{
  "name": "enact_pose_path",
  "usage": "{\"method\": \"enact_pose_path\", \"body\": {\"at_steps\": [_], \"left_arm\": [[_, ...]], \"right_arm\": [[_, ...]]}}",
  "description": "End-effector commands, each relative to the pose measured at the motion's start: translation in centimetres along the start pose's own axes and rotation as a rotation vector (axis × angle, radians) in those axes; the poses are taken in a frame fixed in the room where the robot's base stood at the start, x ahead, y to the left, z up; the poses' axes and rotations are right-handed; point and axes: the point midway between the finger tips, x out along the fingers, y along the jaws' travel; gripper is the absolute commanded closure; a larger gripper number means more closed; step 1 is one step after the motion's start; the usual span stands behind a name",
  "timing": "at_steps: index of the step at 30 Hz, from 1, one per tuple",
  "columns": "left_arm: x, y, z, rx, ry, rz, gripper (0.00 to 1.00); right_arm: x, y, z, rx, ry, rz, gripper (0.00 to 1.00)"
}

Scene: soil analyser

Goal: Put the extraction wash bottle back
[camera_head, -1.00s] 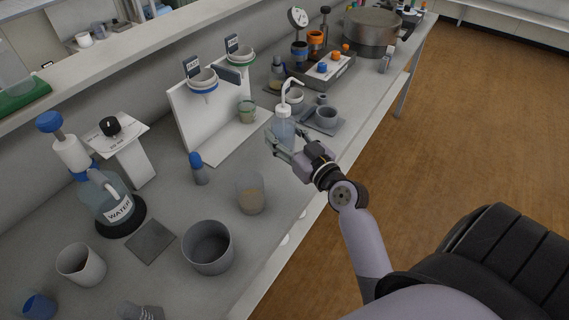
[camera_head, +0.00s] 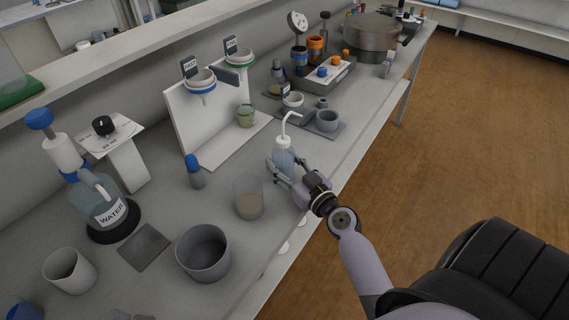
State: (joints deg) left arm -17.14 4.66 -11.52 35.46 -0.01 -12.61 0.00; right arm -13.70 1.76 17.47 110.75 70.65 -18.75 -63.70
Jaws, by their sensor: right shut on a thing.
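The extraction wash bottle (camera_head: 283,157), a translucent bottle with a white bent spout, stands upright between the fingers of my right gripper (camera_head: 283,175). The gripper is shut on its body. The bottle is over the front part of the bench, right of the clear beaker; I cannot tell whether its base touches the bench. Behind it is a dark grey tray (camera_head: 325,130) with a grey cup (camera_head: 327,121) and a white-rimmed vessel (camera_head: 293,102).
A beaker with brown contents (camera_head: 248,199) stands close left of the bottle. A blue-capped bottle (camera_head: 195,172), a grey pot (camera_head: 204,252) and the funnel stand (camera_head: 205,125) are farther left. The bench's front edge runs under my right arm.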

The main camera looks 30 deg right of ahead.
Motion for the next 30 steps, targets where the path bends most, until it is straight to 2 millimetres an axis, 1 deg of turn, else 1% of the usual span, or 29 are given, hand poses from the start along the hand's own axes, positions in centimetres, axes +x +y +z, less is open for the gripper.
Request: {"method": "enact_pose_path", "body": {"at_steps": [1,2,10,18,22,24,26,30], "left_arm": [[0.4,0.1,0.0,0.000,0.000,0.001,0.26],[0.3,0.1,0.0,0.000,0.000,0.001,0.26],[0.2,0.2,0.0,0.000,0.001,0.002,0.26],[0.2,0.2,0.0,-0.001,0.001,0.002,0.26],[-0.4,0.2,-0.1,-0.001,0.001,0.002,0.26],[0.3,0.2,0.0,-0.001,0.001,0.002,0.26],[0.7,0.2,0.0,-0.001,0.001,0.002,0.26],[1.9,0.2,0.1,-0.002,0.002,0.002,0.26]], "right_arm": [[0.0,0.0,0.3,-0.002,0.001,0.000,0.67],[0.0,0.0,0.2,-0.001,0.000,-0.001,0.50],[0.0,0.0,0.2,0.000,-0.001,0.000,0.32],[0.0,0.0,0.2,0.001,-0.001,0.000,0.31],[0.0,0.0,-0.4,0.002,0.000,0.000,0.31],[-0.9,0.0,0.2,-0.001,-0.003,0.000,0.31],[-1.9,0.0,0.3,-0.001,-0.003,0.000,0.31],[-4.8,0.0,0.5,-0.003,-0.003,0.000,0.31]]}}
